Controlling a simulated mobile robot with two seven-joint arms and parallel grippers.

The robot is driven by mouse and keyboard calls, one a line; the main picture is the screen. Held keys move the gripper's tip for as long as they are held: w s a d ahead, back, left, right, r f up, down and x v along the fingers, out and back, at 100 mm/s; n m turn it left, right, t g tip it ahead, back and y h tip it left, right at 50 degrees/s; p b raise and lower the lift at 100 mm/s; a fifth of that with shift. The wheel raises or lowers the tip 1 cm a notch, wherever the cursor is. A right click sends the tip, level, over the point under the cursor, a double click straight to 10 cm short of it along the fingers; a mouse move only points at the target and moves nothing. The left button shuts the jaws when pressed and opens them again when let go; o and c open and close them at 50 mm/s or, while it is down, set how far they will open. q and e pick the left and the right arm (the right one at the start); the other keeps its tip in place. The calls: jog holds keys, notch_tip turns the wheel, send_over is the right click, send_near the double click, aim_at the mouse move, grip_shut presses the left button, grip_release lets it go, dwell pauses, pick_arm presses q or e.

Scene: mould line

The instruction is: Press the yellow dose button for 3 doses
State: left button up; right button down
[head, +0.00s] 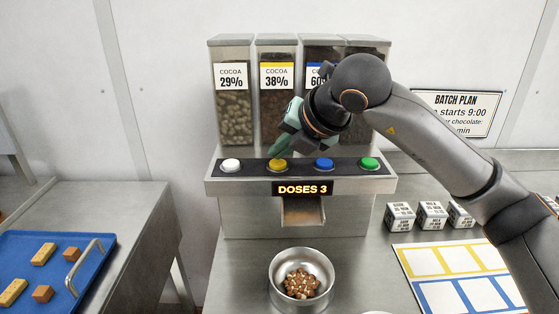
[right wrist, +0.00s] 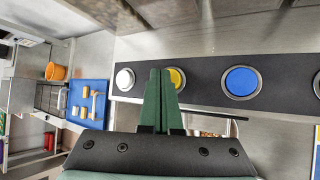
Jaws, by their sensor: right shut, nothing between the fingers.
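The yellow dose button (head: 277,165) sits on the dispenser's dark button strip, between the white button (head: 230,166) and the blue button (head: 324,164). My right gripper (head: 272,154) is shut and empty, its green fingertips at or just above the yellow button; contact cannot be told. In the right wrist view the shut fingers (right wrist: 160,75) partly cover the yellow button (right wrist: 177,78). The display (head: 302,189) reads "DOSES 3". A metal bowl (head: 285,264) below the chute (head: 302,210) holds brown and pale pieces. My left gripper is not in view.
A green button (head: 370,164) is at the strip's right end. Cocoa hoppers (head: 233,115) stand behind the strip. Small labelled cubes (head: 431,215) and a card with yellow and blue frames (head: 455,262) lie to the right. A blue tray (head: 75,246) with brown blocks is on the left table.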

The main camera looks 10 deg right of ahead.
aim_at(281, 165)
jog(key=shift+r+p, duration=1.6)
jog(key=shift+r, duration=1.45)
jog(key=shift+f, duration=0.1)
